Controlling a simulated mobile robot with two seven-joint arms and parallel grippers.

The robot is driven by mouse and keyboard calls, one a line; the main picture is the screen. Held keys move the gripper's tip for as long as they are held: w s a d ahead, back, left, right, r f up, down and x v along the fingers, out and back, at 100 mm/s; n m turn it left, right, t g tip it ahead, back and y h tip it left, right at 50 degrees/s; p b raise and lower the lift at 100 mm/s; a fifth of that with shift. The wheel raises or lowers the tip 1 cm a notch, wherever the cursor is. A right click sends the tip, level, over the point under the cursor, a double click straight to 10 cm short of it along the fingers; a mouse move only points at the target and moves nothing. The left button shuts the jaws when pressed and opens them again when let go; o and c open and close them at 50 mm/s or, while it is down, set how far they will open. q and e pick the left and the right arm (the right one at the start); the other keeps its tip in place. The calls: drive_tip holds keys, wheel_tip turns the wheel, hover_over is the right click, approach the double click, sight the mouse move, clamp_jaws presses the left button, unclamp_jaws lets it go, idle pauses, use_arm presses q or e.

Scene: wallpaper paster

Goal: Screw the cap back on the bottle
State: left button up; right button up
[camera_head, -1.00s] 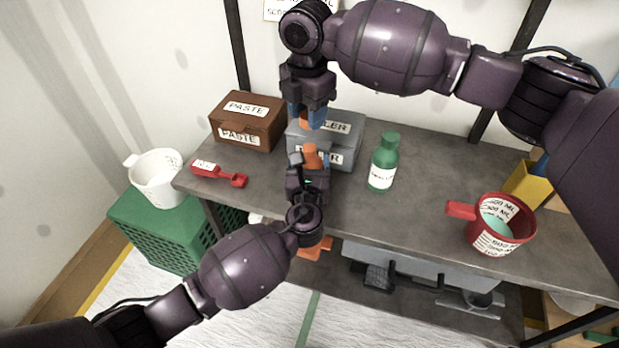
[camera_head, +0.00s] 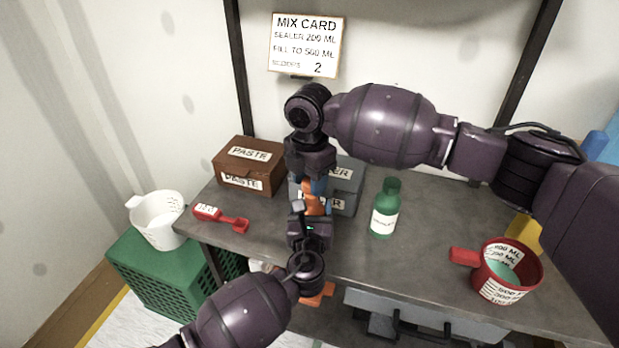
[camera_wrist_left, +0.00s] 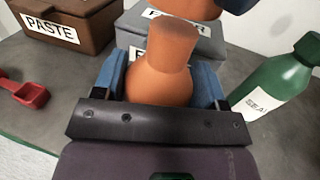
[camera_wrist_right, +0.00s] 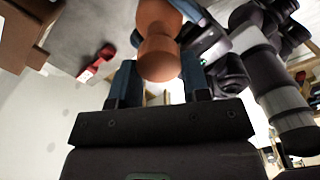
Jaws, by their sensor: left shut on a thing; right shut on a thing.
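My left gripper (camera_wrist_left: 160,92) is shut on an orange bottle (camera_wrist_left: 160,65), which stands upright between its blue fingers, neck up. My right gripper (camera_wrist_right: 158,75) is above it, pointing down, shut on an orange cap (camera_wrist_right: 158,60). In the right wrist view the bottle (camera_wrist_right: 157,16) lies straight beyond the cap. In the left wrist view the cap (camera_wrist_left: 190,8) is just above and slightly behind the neck, cut off by the top edge. In the head view both orange parts (camera_head: 315,204) are close together, partly hidden by the fingers. I cannot tell whether they touch.
A green bottle (camera_head: 384,212) stands right of my grippers. A grey box (camera_head: 348,188) and a brown PASTE box (camera_head: 248,165) are behind. A red scoop (camera_head: 220,218) lies left. A red measuring cup (camera_head: 505,270) stands right on the grey table (camera_head: 420,250).

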drive_tip(key=shift+f, duration=0.9)
drive_tip(key=shift+f, duration=0.5)
